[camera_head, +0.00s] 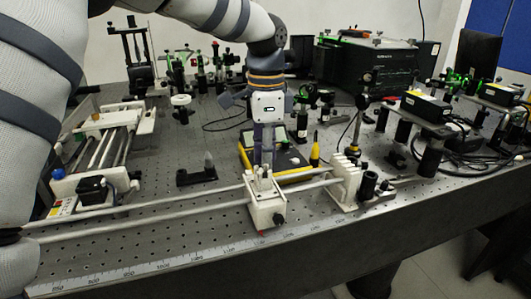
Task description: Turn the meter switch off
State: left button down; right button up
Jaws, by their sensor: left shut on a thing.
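The yellow-edged meter (292,174) lies on the optical bench in the middle of the view, with a dark face. My left gripper (264,158) comes down from above onto the left part of the meter. Its fingers point straight down and are close together, shut on the meter switch. The fingers cover the switch, and the white carriage in front hides part of the fingertips, so the switch's position cannot be read. My right gripper is not in view.
A white carriage (266,206) on two long rails stands just in front of the meter. A yellow-black pointed tool (315,150) stands right of it. A black instrument box (367,70) and optics mounts fill the back. A ruler (185,260) runs along the front edge.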

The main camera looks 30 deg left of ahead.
pick_arm(q)
jog(key=n, duration=0.6)
jog(key=shift+n, duration=0.4)
dwell(0.4)
jog(key=c, duration=1.5)
grip_release()
jog(key=shift+c, duration=0.2)
notch_tip(320, 180, up, 12)
